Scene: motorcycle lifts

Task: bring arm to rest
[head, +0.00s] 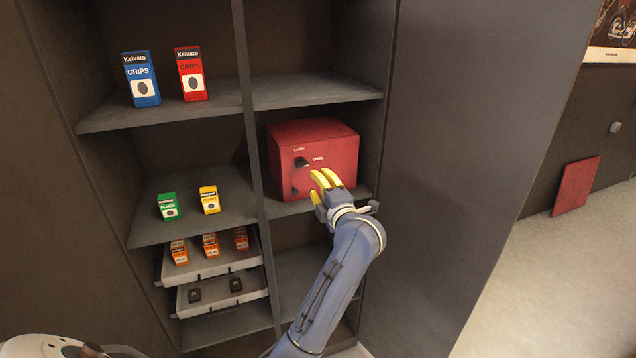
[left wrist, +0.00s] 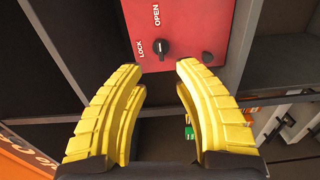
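My left gripper (head: 320,184) has yellow fingers and hangs in front of the lower right part of a red box on the right-hand middle shelf. In the left wrist view the same gripper (left wrist: 159,69) is open, with nothing between its fingers. The red box (head: 335,150) also shows in the left wrist view (left wrist: 195,22), beyond the fingertips. Its black knob (head: 301,162) has LOCK and OPEN labels. The knob (left wrist: 162,47) stands clear of the fingers; I cannot tell which label it points to. My right gripper is not in view.
A blue grips box (head: 142,80) and a red grips box (head: 190,75) stand on the upper left shelf. Green (head: 168,207) and yellow (head: 209,200) boxes stand below. Two pulled-out trays (head: 215,266) hold small items. A dark cabinet side (head: 460,150) rises right of my arm.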

